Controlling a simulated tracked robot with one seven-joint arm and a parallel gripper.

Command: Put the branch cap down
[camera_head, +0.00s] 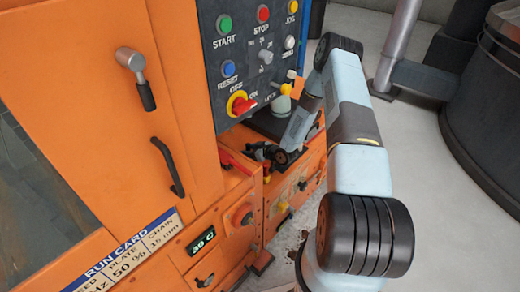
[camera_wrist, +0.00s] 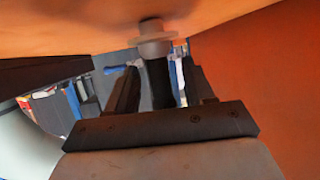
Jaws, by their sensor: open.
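My gripper (camera_wrist: 160,72) shows from behind in the wrist view, its two dark fingers apart. Between and beyond them is a grey round collar (camera_wrist: 152,48) with a dark stem (camera_wrist: 160,84), close against an orange surface; I cannot tell whether it is the branch cap or whether a finger touches it. In the head view my gripper (camera_head: 262,153) is small and dark, low beside the orange cabinet, below the control panel. A pale fitting with a yellow top (camera_head: 285,92) stands behind my arm. I cannot clearly identify the branch cap in either view.
The control panel (camera_head: 250,50) with buttons and a red-yellow switch (camera_head: 240,103) overhangs the gripper area. An orange cabinet (camera_head: 90,130) with a lever (camera_head: 137,75) and black handle (camera_head: 168,167) fills the left. A dark drum (camera_head: 490,110) stands right; grey floor (camera_head: 425,180) is open.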

